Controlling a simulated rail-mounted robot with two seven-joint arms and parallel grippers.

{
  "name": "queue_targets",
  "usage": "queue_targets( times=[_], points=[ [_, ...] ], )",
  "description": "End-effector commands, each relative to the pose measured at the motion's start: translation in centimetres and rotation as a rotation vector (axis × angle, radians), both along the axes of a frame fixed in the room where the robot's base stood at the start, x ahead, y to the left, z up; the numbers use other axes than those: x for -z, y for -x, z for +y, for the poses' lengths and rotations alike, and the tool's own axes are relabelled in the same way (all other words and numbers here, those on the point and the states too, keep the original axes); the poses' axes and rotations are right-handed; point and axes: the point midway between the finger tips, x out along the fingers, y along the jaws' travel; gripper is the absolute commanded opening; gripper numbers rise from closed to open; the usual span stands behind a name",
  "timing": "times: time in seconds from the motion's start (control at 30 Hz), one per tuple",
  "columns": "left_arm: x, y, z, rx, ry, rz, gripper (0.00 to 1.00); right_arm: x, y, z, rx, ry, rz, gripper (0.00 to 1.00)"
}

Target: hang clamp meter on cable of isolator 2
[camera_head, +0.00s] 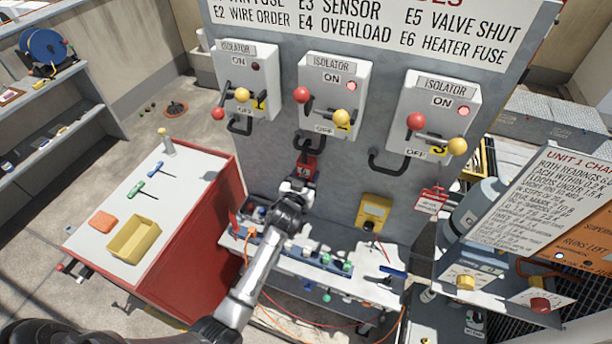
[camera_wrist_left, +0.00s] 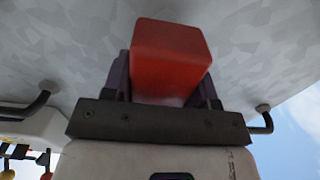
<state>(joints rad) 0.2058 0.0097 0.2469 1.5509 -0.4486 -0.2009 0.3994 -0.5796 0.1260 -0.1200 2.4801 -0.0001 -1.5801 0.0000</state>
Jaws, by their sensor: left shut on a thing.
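Isolator 2 (camera_head: 333,90) is the middle box on the grey panel, with a lit red lamp. Its black cable (camera_head: 302,142) loops down below it. My left gripper (camera_head: 303,176) is just below that cable, shut on the red clamp meter (camera_head: 307,163). The meter is close under the loop; I cannot tell whether it touches or surrounds the cable. In the left wrist view the red meter (camera_wrist_left: 171,62) sits between the fingers, in front of the panel, and hides what lies behind it. My right gripper is not in view.
Isolator 1 (camera_head: 246,80) and isolator 3 (camera_head: 440,113) flank it, each with a cable loop below. A yellow device (camera_head: 374,213) is low on the panel, above a cluttered shelf. A red cabinet (camera_head: 205,230) with tools on top stands left. A red tag (camera_head: 432,200) hangs right.

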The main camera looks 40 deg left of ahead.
Motion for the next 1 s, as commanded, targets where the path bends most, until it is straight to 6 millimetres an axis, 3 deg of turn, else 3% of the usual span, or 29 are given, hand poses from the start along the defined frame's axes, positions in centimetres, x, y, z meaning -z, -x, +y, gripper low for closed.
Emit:
queue_targets(
  times=[0.37, 0.4, 0.7, 1.0],
  points=[
    [0.03, -0.03, -0.01, 0.0, 0.0, -0.002, 0.19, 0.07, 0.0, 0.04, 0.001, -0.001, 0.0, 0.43],
    [0.03, -0.02, -0.02, 0.0, 0.0, -0.002, 0.55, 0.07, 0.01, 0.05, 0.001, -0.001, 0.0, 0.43],
    [0.07, -0.01, -0.02, 0.0, 0.001, -0.001, 0.83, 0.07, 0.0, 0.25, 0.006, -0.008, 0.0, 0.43],
    [0.18, 0.35, -0.15, 0.0, 0.001, 0.0, 0.83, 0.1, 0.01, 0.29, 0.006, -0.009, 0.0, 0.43]
  ],
)
